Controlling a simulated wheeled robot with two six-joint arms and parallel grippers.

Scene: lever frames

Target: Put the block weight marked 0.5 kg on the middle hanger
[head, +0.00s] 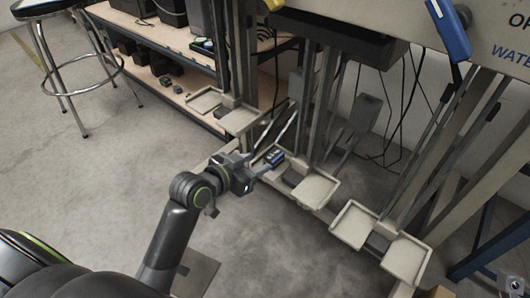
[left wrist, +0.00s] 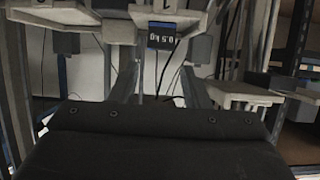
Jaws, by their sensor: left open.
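The block weight marked 0.5 kg (head: 275,157) is small and dark with a blue label. It is at the left tray of the middle hanger (head: 316,190). In the left wrist view the block (left wrist: 163,36) shows near the top centre, its label upside down. My left gripper (head: 266,168) is open, with its fingertips close to the block. The frames do not show clearly whether a finger touches it, or how fully the block rests on the tray. The right gripper is not in view.
The left hanger (head: 243,118) and right hanger (head: 403,258) flank the middle one, each with a pair of trays. Upright posts and hanging cables stand close behind. A shelf (head: 160,32) and a stool (head: 68,57) are at the upper left. The left floor is clear.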

